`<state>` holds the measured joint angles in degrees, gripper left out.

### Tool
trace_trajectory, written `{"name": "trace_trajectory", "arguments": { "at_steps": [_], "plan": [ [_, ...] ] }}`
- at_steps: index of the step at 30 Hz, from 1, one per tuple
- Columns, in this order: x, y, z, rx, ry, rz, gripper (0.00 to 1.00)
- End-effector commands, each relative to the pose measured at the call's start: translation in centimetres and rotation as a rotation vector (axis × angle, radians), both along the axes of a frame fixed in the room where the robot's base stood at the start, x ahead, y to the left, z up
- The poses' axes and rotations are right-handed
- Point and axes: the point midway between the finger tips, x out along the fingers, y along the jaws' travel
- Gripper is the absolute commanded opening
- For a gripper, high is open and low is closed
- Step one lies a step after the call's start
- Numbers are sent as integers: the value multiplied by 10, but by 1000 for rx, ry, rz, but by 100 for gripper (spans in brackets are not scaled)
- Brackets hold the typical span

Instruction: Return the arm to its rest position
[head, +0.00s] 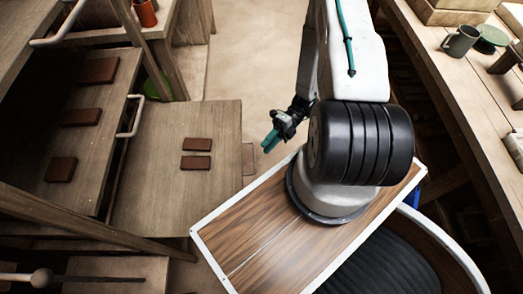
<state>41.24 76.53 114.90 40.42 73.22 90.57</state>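My gripper (272,140) hangs at the end of my folded arm, near the middle of the head view. Its teal fingertips point down and left, over the floor to the right of a low wooden surface. Nothing shows between the fingers, but they are too small to tell whether they are open or shut. My arm rises from my wood-topped base and its upper link stands nearly upright in the picture.
Two brown tiles (196,153) lie on the low wooden surface (215,118). Several tiles lie on a wooden panel (85,145) with a pale handle (131,116) at left. A bench (425,42) with a grey mug (460,41) runs along the right. Bare floor (245,60) shows between.

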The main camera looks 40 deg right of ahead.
Motion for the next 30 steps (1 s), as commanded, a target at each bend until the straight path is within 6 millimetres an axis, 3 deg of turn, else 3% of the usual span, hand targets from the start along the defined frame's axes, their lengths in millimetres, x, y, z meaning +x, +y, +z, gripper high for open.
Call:
{"name": "trace_trajectory", "arguments": {
  "at_steps": [20, 26, 30],
  "plan": [
    [0, -4, 1, 3, -12, 3, 32],
    [-8, -3, 2, 42, -187, 54, 32],
    [-22, -4, 21, 98, -404, 152, 32]
  ]
}}
